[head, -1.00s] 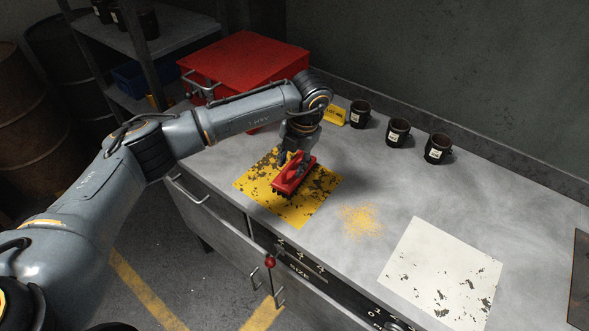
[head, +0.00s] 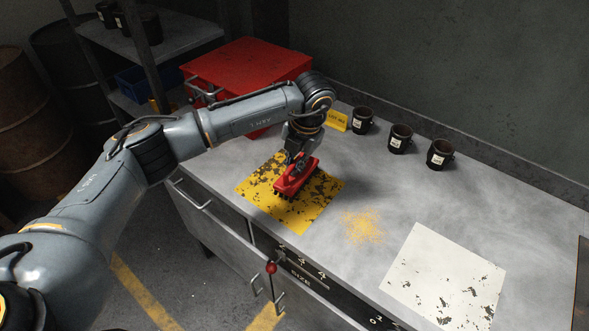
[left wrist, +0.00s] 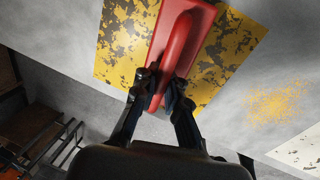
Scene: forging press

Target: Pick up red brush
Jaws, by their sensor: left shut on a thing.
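The red brush (head: 297,178) has dark bristles underneath and is at the worn yellow square (head: 318,212) on the grey bench. My left gripper (head: 299,160) reaches down to it from above and is shut on its handle. In the left wrist view the red handle (left wrist: 178,50) runs between the two dark fingers of the gripper (left wrist: 164,90). I cannot tell whether the bristles touch the yellow square or hang just above it. My right gripper is not in view.
A red box (head: 247,70) stands at the back left of the bench (head: 400,190). Several dark mugs (head: 400,138) line the back, beside a yellow sign (head: 337,120). Yellow powder (head: 362,226) lies right of the yellow square. A worn white square (head: 445,275) lies further right.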

